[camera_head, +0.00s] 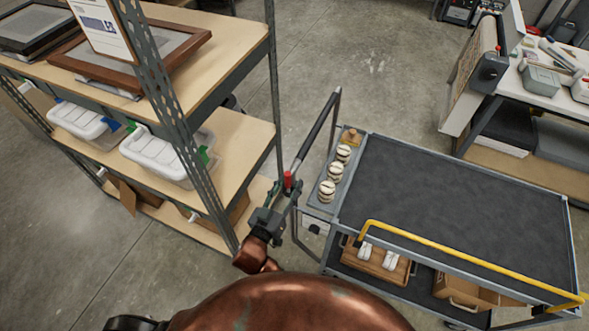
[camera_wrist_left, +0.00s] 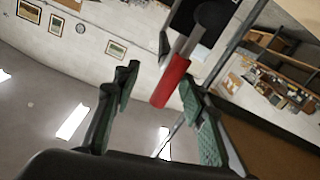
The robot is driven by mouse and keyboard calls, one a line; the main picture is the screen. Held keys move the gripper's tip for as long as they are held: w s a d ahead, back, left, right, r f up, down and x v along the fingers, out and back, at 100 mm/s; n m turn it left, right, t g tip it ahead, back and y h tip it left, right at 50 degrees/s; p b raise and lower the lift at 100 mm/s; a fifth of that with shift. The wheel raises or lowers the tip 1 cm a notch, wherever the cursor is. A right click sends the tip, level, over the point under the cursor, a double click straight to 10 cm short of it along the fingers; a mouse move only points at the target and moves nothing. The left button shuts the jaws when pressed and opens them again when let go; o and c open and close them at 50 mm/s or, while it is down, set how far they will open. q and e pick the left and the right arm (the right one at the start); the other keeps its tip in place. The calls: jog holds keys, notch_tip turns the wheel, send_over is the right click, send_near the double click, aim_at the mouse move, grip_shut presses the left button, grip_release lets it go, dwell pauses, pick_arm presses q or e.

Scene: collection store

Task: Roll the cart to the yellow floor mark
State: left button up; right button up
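The cart (camera_head: 455,190) stands at the right with a dark grey top and a lower shelf. A yellow rail (camera_head: 455,258) runs along its near side. Its push handle (camera_head: 318,128), a black bar, rises at its left end. A red piece (camera_head: 288,180) shows at the handle's near end; it also shows in the left wrist view (camera_wrist_left: 171,82). My left gripper (camera_head: 275,199) is at this end of the handle. In the left wrist view its green-padded fingers (camera_wrist_left: 157,90) are apart, with the red piece between or just beyond their tips, nearer the right finger. No yellow floor mark shows.
Small striped round objects (camera_head: 335,172) sit in the cart's end tray; boxes (camera_head: 375,257) lie below. A shelving rack (camera_head: 232,150) with frames and bins stands close at left. A workbench (camera_head: 540,80) stands behind the cart. Open concrete floor (camera_head: 365,60) lies beyond.

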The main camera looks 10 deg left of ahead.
aim_at(297, 164)
pick_arm(q)
jog(key=shift+w+f, duration=0.1)
jog(key=shift+w, duration=0.9)
jog(key=shift+w+a+p, duration=0.1)
jog(key=shift+w+p, duration=0.25)
jog(key=shift+w, duration=0.6)
jog(key=x, duration=0.7)
jog(key=shift+w+p, duration=0.35)
jog(key=shift+p, duration=0.05)
jog(key=shift+c, duration=0.6)
grip_shut()
